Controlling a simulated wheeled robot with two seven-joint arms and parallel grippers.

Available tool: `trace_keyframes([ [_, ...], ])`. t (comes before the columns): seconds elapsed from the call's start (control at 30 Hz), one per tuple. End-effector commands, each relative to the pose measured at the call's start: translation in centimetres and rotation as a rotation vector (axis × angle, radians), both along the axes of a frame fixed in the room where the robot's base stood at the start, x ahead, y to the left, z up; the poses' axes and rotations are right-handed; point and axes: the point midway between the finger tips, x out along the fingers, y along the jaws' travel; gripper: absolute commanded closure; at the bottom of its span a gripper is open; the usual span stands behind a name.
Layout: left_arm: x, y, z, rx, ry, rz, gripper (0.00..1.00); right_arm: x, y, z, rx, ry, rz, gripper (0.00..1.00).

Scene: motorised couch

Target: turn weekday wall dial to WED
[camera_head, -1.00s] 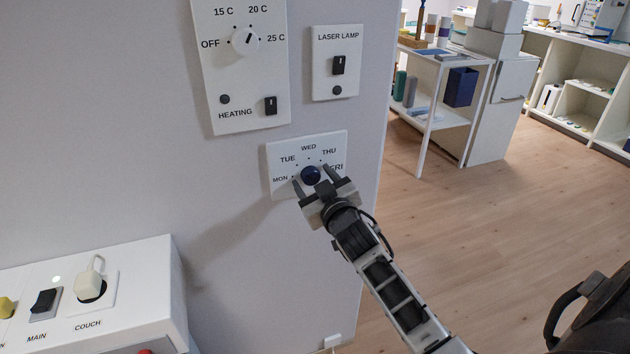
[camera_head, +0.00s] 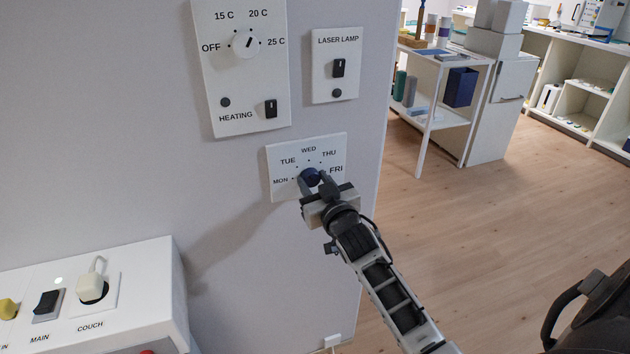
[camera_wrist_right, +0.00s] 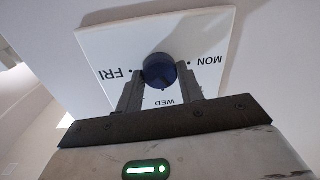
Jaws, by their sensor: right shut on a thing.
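The weekday dial is a white wall plate (camera_head: 279,160) marked MON, TUE, WED, THU and FRI, with a round dark blue knob (camera_head: 310,176) in its lower middle. In the right wrist view the plate (camera_wrist_right: 105,42) shows upside down, with the knob (camera_wrist_right: 160,69) between the fingers and WED below it. My right gripper (camera_head: 317,184) is shut on the knob, one finger on each side in the wrist view (camera_wrist_right: 162,84). I cannot tell which day the knob points to. The TUE and THU labels do not show in the wrist view. My left gripper is not in view.
Above the dial are a heating panel (camera_head: 215,85) with a knob and switch, and a laser lamp switch plate (camera_head: 322,68). A white box (camera_head: 140,290) with switches and a plug juts out at lower left. Open wooden floor (camera_head: 470,220) lies right of the wall edge.

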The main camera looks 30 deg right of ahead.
Motion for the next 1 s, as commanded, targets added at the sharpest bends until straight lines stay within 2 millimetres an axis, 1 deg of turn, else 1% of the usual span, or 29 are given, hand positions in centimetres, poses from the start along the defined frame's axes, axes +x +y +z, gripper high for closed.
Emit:
trace_keyframes([
  [0.07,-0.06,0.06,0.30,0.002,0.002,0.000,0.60,-0.01,0.02,0.10,0.066,-0.013,-0.001,0.85],
  [0.2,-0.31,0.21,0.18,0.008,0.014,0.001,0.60,-0.01,0.02,0.10,0.183,-0.042,0.000,0.85],
  [0.5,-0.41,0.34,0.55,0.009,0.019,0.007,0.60,-0.01,0.00,0.00,0.401,-0.095,0.000,0.85],
  [0.73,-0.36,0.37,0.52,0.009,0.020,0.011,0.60,-0.01,-0.01,-0.06,0.507,-0.120,-0.001,0.85],
  [1.0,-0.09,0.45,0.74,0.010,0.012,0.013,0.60,-0.01,-0.03,-0.13,0.555,-0.132,0.000,0.85],
])
